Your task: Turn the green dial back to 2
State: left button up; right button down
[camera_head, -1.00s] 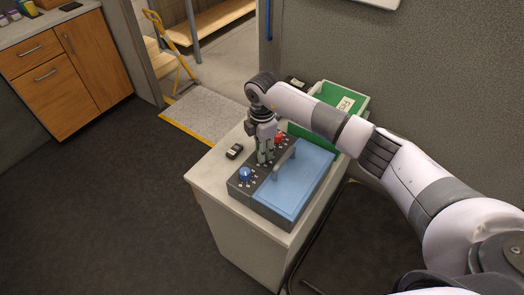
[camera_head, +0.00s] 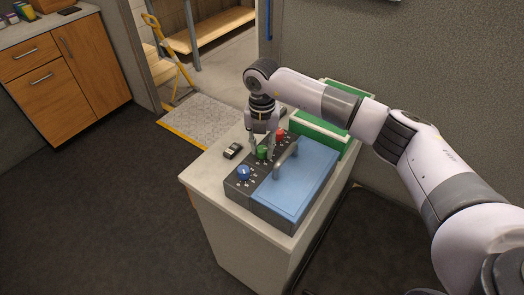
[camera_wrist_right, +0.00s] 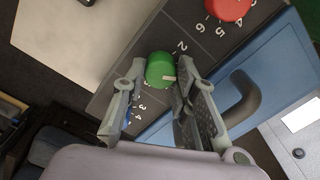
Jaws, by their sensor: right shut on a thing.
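The green dial (camera_head: 262,153) sits in the middle of a dark panel strip, between the blue dial (camera_head: 244,173) and the red dial (camera_head: 280,134). My right gripper (camera_head: 262,148) points down over it, one finger on each side. In the right wrist view the green dial (camera_wrist_right: 160,68) lies between the fingertips of my right gripper (camera_wrist_right: 160,75), shut on it. A pale pointer mark shows on the dial's right side. A 2 is printed above right of it; 3 and 4 are below left. Which number the pointer meets is unclear. My left gripper is out of view.
The panel belongs to a box with a blue lid (camera_head: 300,182) and a grey arched handle (camera_head: 286,160), close beside the dial. A green bin (camera_head: 347,92) stands behind, partly hidden by my arm.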

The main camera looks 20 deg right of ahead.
aim_at(263, 148)
jog(key=n+b, duration=0.3)
jog(key=n, duration=0.2)
jog(key=shift+w+b, duration=0.1)
jog(key=shift+b, duration=0.25)
jog(key=shift+d+r+n+b, duration=0.1)
jog(key=shift+n+b, duration=1)
jog(key=shift+n, duration=1.2)
jog(key=c, duration=1.3)
grip_release()
notch_tip(263, 148, up, 12)
jog(key=shift+f, duration=0.1)
